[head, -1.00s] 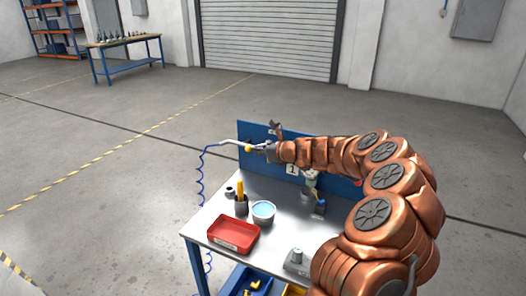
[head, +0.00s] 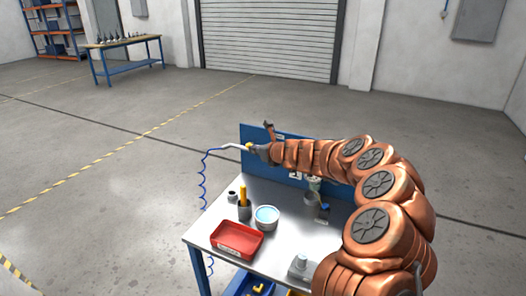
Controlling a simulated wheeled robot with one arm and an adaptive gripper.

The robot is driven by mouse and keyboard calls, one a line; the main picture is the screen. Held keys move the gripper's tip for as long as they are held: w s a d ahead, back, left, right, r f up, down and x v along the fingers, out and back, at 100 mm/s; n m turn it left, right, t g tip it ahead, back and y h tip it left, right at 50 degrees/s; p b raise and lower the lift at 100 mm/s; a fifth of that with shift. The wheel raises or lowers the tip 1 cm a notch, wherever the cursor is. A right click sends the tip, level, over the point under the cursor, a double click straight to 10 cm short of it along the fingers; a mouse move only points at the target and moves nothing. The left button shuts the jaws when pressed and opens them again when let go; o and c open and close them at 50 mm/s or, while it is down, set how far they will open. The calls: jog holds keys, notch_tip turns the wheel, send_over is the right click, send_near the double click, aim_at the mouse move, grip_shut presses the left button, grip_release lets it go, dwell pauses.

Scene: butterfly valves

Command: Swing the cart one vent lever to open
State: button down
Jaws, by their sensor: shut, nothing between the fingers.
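The cart (head: 203,232) has a metal top and a blue back panel (head: 252,133) with a white plate marked 1 (head: 296,175). A pale fitting (head: 314,183) stands in front of the panel, partly hidden by my arm. A small blue part (head: 325,207) shows below it; I cannot tell whether it is the vent lever. My gripper (head: 260,152) is dark and shut, at the panel's left part, beside a yellow piece (head: 249,147) on a pale bent tube. I cannot tell whether they touch. A brownish upright piece (head: 268,131) stands above my gripper.
On the cart top are a red tray (head: 237,240), a bowl with blue contents (head: 266,216), a cup with a yellow-handled tool (head: 243,206) and a grey item (head: 300,266). A coiled blue hose (head: 203,180) hangs at the left. Open floor lies left of the cart.

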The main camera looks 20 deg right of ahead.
jog(key=shift+w, duration=0.85)
jog(key=shift+p, duration=0.3)
jog(key=shift+a, duration=0.1)
